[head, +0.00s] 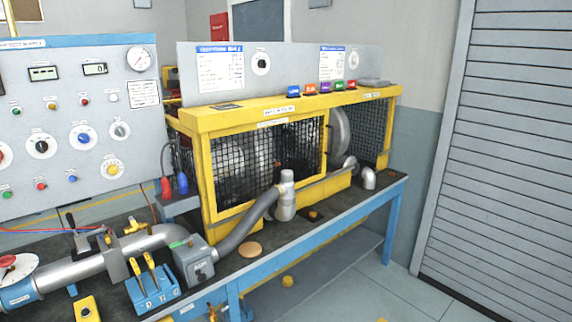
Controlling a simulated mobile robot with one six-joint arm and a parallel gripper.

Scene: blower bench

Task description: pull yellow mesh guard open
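The yellow mesh guard (203,172) stands on the blower bench in the middle of the head view. It has a thick yellow frame with dark wire mesh panels. A large framed mesh panel (240,163) covers the left part of its front, and its bottom edge slopes up to the right. I cannot tell whether this panel is fully closed. Right of it, a grey round blower casing (341,132) shows in a gap between mesh sections. Another mesh section (374,128) is at the right end. My gripper is not in view.
A grey ribbed hose (250,222) and an upright pipe end (287,190) stand close before the guard's front. A blue tool rack (152,289) and a grey pipe (88,266) lie front left. A control panel (75,115) rises at left. The floor (350,290) is largely clear front right.

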